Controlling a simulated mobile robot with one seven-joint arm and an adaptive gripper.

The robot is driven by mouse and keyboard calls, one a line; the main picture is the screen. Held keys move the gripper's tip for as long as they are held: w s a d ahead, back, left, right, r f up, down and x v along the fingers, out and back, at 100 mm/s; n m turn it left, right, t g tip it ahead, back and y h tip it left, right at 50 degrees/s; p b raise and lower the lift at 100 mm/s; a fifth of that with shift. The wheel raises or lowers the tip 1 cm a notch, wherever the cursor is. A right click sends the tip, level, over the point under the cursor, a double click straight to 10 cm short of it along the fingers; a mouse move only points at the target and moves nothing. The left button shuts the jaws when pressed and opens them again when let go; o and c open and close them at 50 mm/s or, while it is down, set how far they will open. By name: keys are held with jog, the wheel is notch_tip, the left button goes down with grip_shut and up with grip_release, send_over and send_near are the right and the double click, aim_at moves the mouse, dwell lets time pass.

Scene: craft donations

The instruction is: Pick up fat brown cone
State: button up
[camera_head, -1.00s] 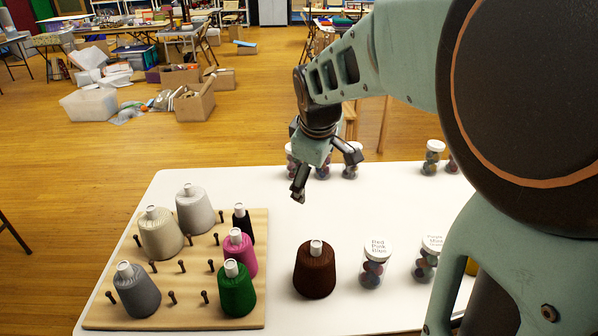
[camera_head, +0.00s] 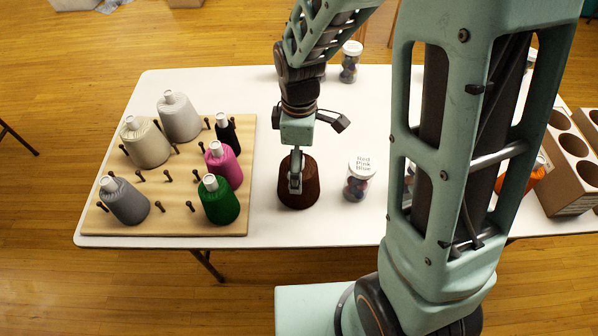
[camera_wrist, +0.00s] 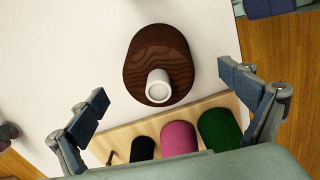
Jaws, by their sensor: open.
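The fat brown cone (camera_head: 299,187) stands upright on the white table, right of the peg board. In the wrist view the brown cone (camera_wrist: 160,57) shows from above with its white tip towards my gripper. My gripper (camera_head: 317,150) is above the cone in the head view, and one finger covers part of the cone's front and its tip. In the wrist view my gripper's two fingers (camera_wrist: 172,118) are spread wide, with nothing between them, and the cone lies beyond them, apart from both pads.
A wooden peg board (camera_head: 170,224) on the left holds several cones, among them a green one (camera_head: 220,203) and a pink one (camera_head: 223,164). A jar of yarn balls (camera_head: 359,180) stands just right of the brown cone. A cardboard holder (camera_head: 572,165) is at the far right.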

jog(key=shift+w+f, duration=0.1)
jog(key=shift+f, duration=2.95)
jog(key=c, duration=1.6)
jog(key=shift+r, duration=0.15)
jog(key=shift+c, duration=0.2)
